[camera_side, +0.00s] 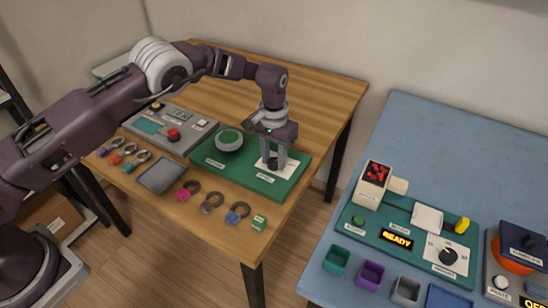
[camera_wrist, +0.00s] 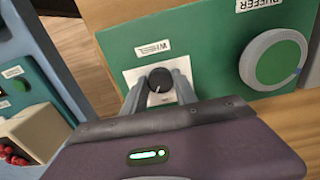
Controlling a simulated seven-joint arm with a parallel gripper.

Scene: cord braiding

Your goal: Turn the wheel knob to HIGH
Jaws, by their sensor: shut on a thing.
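The wheel knob (camera_wrist: 160,79) is a small dark round knob with a pale pointer line. It sits on a white plate (camera_wrist: 132,75) beside a "WHEEL" label (camera_wrist: 153,48) on a green board (camera_wrist: 210,45). My gripper (camera_wrist: 162,84) points down over it, with a finger on either side, shut on the knob. In the side view my gripper (camera_side: 274,165) stands at the right end of the green board (camera_side: 226,172), and the knob (camera_side: 272,164) shows between the fingers. The dial markings are too small or hidden to read.
A round grey-and-green buffer wheel (camera_side: 229,140) stands left of my gripper on the same board. Several rings with coloured tags lie along the table's front, with a grey tray (camera_side: 162,175). A blue table (camera_side: 420,130) with another panel stands to the right, across a gap.

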